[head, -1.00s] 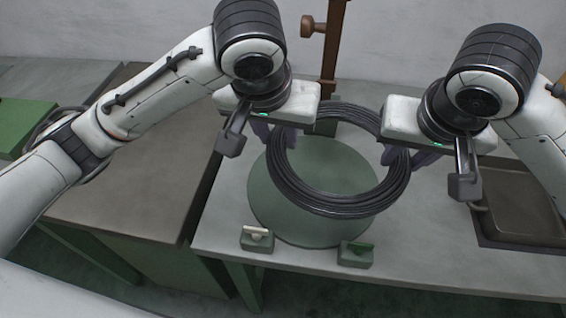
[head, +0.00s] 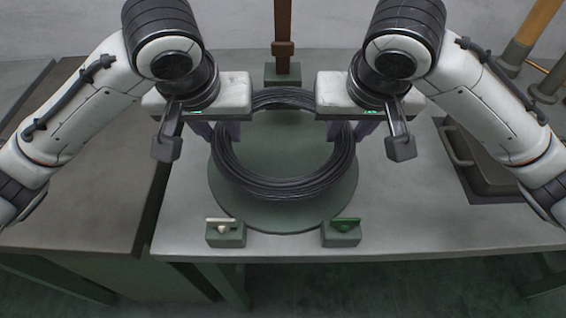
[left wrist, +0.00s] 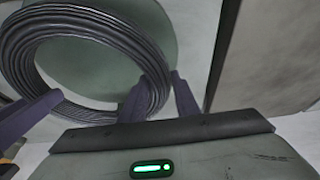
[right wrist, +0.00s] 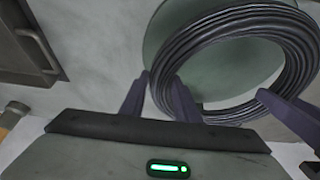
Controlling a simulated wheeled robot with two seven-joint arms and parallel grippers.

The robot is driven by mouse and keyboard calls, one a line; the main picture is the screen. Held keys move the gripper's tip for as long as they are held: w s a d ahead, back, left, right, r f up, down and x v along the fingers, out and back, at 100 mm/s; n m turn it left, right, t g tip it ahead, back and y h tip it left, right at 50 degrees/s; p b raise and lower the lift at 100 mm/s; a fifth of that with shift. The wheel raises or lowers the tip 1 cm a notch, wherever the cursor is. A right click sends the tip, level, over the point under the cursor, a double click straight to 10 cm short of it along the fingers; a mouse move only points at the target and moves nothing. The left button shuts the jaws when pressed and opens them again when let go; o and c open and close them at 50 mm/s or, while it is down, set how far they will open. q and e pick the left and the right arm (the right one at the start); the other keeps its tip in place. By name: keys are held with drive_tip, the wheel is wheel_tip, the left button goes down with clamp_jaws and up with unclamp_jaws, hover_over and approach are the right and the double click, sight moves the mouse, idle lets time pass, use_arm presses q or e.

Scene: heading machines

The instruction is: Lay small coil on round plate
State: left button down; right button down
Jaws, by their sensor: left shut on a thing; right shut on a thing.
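The small coil (head: 285,188) is a dark wire ring, held roughly level over the green round plate (head: 285,214). It looks nearly centred, a little toward the back, and I cannot tell whether it touches the plate. My left gripper (head: 224,142) is shut on the coil's left side, with the strands between its fingers in the left wrist view (left wrist: 158,92). My right gripper (head: 352,134) is shut on its right side, as the right wrist view also shows (right wrist: 160,95). The coil's gripped parts are partly hidden by the gripper bodies in the head view.
Two small green blocks, one with a pale top piece (head: 225,233) and one with a green top piece (head: 342,233), stand at the plate's front edge. A brown post (head: 283,40) rises behind it. The grey tabletop (head: 430,230) front right is clear.

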use_arm(q)
drive_tip(key=shift+d, duration=0.1)
use_arm(e)
drive_tip(key=shift+a, duration=0.1)
